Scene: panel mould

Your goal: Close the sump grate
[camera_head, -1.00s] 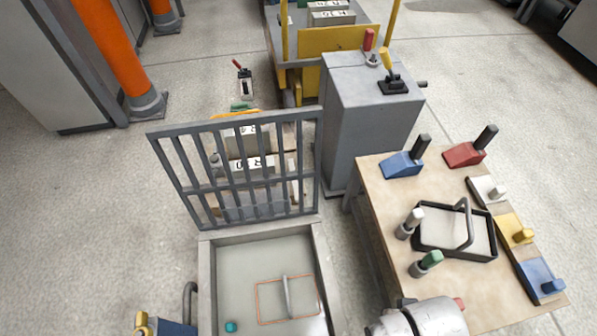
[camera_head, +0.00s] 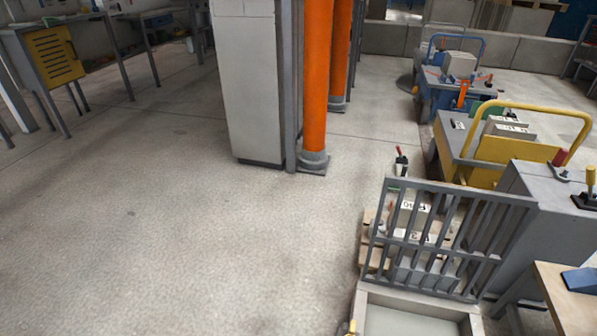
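The sump grate (camera_head: 447,240) is a grey barred panel at the lower right of the head view. It stands up, tilted, at the far edge of the sump frame (camera_head: 462,314), so the sump is uncovered. Only the far part of the sump, with its pale grey inside, shows at the bottom edge. The rest of the sump is cut off by the frame. My gripper is not in view.
A grey cabinet (camera_head: 545,225) with levers and a wooden-topped table (camera_head: 562,305) stand right of the grate. A yellow cart (camera_head: 485,150) is behind it. An orange column (camera_head: 314,85) and a tall pale cabinet (camera_head: 246,85) stand farther back. The floor at left is clear.

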